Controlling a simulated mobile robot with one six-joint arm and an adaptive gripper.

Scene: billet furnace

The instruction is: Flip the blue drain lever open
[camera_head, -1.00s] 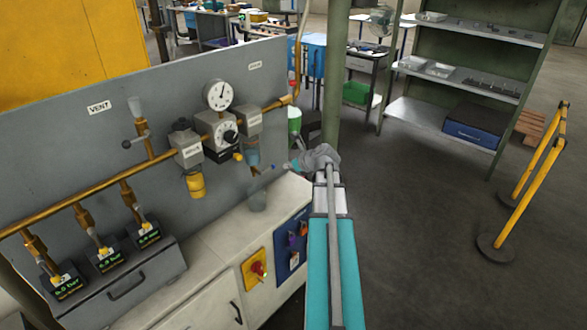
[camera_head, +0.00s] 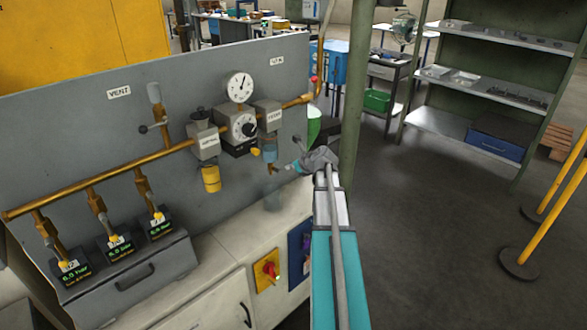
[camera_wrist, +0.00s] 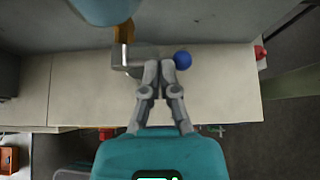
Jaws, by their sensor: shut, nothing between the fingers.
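The blue ball knob (camera_wrist: 183,61) of the drain lever shows in the wrist view, just right of my fingertips. A grey block (camera_wrist: 126,55) with a brass fitting lies left of the fingertips. My gripper (camera_wrist: 159,66) is shut and empty, its tips between block and knob. I cannot tell whether the tips touch the knob. In the head view my gripper (camera_head: 297,165) is beside the panel's lower right part, near the blue-tinted bowl (camera_head: 269,155). The lever itself is not clear there.
The grey panel (camera_head: 90,140) carries brass pipe, a gauge (camera_head: 240,87) and a yellow bowl (camera_head: 211,180). A white cabinet (camera_head: 225,250) with a red switch (camera_head: 270,269) stands below. A green post (camera_head: 354,100) rises right of my gripper.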

